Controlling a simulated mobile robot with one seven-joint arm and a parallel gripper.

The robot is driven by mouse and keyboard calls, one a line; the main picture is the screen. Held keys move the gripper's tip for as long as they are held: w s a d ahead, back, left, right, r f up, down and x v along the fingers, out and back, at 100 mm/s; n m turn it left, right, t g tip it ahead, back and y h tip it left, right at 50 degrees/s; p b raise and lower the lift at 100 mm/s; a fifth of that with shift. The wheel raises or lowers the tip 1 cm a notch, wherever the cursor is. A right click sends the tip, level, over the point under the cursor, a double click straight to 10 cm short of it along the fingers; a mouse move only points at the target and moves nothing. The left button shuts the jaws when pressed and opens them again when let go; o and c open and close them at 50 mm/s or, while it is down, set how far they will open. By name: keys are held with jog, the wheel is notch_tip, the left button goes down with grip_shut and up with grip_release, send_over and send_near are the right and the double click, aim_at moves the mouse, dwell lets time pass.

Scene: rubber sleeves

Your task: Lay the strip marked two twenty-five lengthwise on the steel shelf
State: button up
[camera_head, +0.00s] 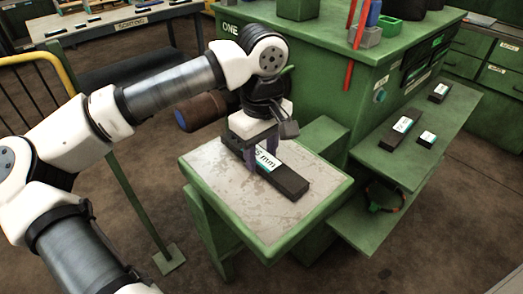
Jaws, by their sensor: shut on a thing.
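A long black strip (292,184) with a white label is at the pale, worn steel shelf (222,200) with green edges. The label's partly hidden text looks like "225 mm" and appears upside down. My gripper (264,166) points down and is shut on the strip near its middle. The strip looks flat and runs roughly along the shelf's back right edge. It seems to rest on the steel, but I cannot tell whether a small gap is left under it.
A green bench (300,70) rises behind the shelf. To the right, a green side shelf (440,125) holds several dark labelled blocks. A yellow rail (62,68) stands at the left. The front left of the steel shelf is bare.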

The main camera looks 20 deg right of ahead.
jog(key=shift+f+b, duration=0.3)
jog(key=shift+f, duration=0.1)
jog(key=o, duration=1.1)
